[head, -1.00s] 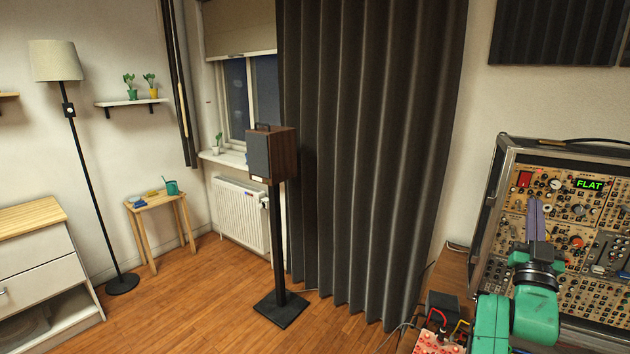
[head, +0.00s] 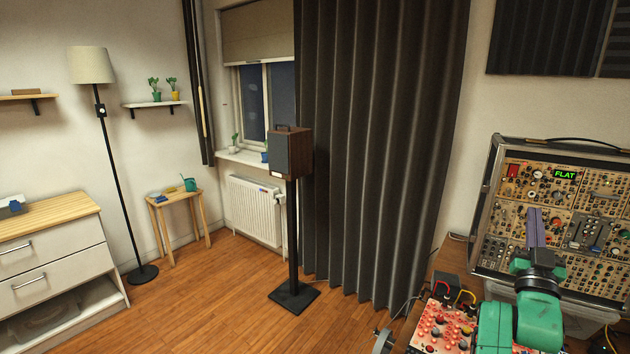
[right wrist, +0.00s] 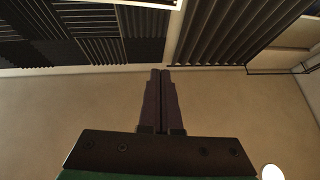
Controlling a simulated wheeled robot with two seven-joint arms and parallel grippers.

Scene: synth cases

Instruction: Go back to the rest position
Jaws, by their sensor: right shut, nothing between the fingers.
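My right gripper (head: 536,228) stands at the lower right of the head view, on its green arm, with its purple-grey fingers pointing up. The fingers are together and empty. They overlap the lower part of the modular synth case (head: 508,246) in the picture; I cannot tell how far apart the two are. In the right wrist view the same gripper (right wrist: 161,75) shows its fingers closed against a plain wall or ceiling surface, with nothing between them. My left gripper is not in view.
A red panel with knobs and patch cables (head: 441,328) lies on the wooden bench (head: 446,263). A speaker on a stand (head: 292,156) is in front of the dark curtain (head: 380,150). A drawer unit (head: 60,255) and small stool (head: 176,197) stand left. The wooden floor (head: 215,305) is open.

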